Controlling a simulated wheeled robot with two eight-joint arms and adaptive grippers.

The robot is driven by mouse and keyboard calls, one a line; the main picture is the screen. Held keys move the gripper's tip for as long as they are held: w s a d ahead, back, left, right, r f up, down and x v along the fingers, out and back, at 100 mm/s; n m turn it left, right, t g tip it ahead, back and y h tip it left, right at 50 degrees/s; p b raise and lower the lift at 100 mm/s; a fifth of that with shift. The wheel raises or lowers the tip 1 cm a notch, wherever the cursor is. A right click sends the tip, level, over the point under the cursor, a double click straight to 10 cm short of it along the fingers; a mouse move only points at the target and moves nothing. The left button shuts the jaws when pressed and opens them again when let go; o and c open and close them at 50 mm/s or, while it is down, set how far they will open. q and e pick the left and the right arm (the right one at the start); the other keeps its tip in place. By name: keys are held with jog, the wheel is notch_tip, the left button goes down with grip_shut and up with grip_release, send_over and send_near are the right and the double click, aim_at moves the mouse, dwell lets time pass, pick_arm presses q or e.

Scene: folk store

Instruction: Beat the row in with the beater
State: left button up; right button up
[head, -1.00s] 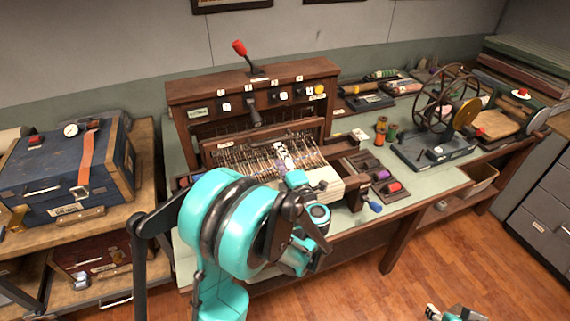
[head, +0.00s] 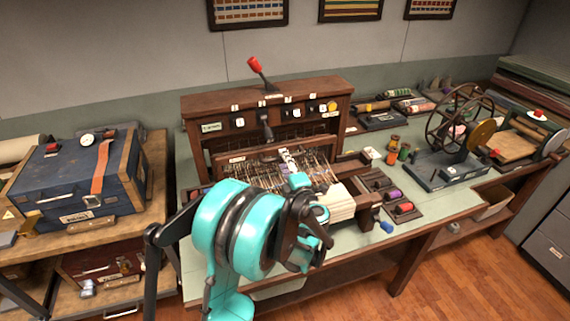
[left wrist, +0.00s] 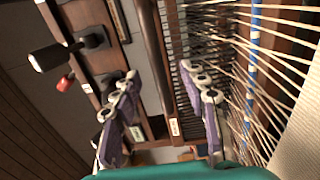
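The loom's beater (head: 262,153) is a brown wooden bar with a white label, standing across the back of the pale warp threads (head: 312,172). In the left wrist view the beater bar (left wrist: 153,50) runs between the fingers, with the dark reed beside it. My left gripper (head: 288,160) is above the warp at the beater; its purple fingers also show in the left wrist view (left wrist: 160,80), spread apart on either side of the bar. I cannot tell if either finger touches it. My left arm hides the loom's front left. My right gripper is out of view.
Behind the beater stands the loom's upright frame (head: 265,103) with knobs and a red-tipped lever (head: 254,65). Coloured shuttles (head: 393,195) lie to the right. A winder with a wheel (head: 458,118) is farther right. A blue case (head: 70,185) stands left.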

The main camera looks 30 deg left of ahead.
pick_arm(q)
grip_shut()
jog(key=shift+s+d, duration=0.1)
jog(key=shift+b+v, duration=0.6)
jog(key=shift+v, duration=5.7)
jog(key=v, duration=0.3)
jog(key=shift+s+d, duration=0.1)
jog(key=shift+s, duration=0.05)
jog(key=shift+o, duration=2.3)
grip_release()
